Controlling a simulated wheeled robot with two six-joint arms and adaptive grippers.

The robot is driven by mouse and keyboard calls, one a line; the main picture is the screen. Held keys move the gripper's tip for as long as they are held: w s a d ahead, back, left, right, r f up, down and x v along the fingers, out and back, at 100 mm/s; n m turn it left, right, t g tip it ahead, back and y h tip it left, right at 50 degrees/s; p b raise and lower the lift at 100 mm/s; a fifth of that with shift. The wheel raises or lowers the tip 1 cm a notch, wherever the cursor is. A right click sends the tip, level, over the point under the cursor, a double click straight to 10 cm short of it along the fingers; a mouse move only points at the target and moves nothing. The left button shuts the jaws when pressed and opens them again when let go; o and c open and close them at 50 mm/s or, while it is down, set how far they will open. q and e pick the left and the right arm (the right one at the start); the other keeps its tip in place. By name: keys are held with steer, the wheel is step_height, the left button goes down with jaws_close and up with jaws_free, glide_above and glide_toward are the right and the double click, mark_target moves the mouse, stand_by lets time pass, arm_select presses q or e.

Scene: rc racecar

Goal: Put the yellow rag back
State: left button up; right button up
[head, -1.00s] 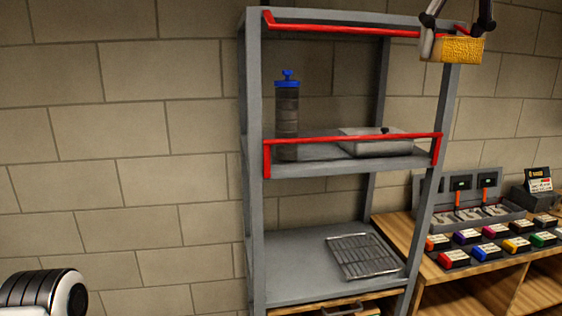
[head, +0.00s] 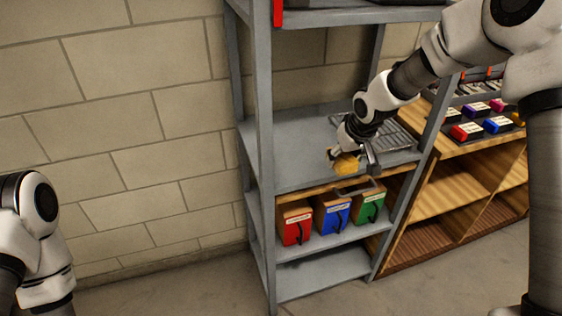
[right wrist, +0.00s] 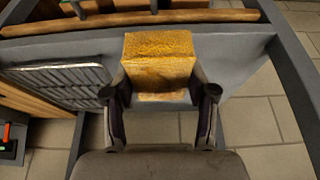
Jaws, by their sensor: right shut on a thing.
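The yellow rag (head: 346,165) looks like a folded yellow block. My right gripper (head: 355,161) is shut on it, in front of the grey shelf unit (head: 300,168) at the level that carries a wire rack (head: 400,138). In the right wrist view the rag (right wrist: 158,62) sits between the two fingers of my right gripper (right wrist: 160,95), with grey shelf surface behind it. I cannot tell whether the rag touches the shelf. Of my left arm only links show at the left edge; its gripper is out of view.
Below that level is a wooden drawer front with a grey handle (head: 357,187). Under it stand red (head: 295,224), blue (head: 333,213) and green (head: 369,205) boxes. A wooden workbench (head: 450,190) adjoins on the right. The left part of the rack level is clear.

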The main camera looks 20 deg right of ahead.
steer(key=shift+a+f, duration=0.25)
steer(key=shift+f, duration=0.3)
steer(key=w+a+p, duration=0.2)
steer(key=a, duration=0.1)
steer(key=p, duration=0.2)
glide_above(284, 163)
steer(key=s, duration=0.1)
steer(key=shift+s+d+f, duration=0.1)
steer(key=shift+d+f, duration=0.05)
steer(key=shift+f, duration=0.7)
step_height(284, 163, down, 2)
steer(key=shift+f+p, duration=0.2)
steer(key=shift+p, duration=0.2)
steer(key=shift+f, duration=0.35)
steer(key=shift+f, duration=0.1)
steer(key=o, duration=1)
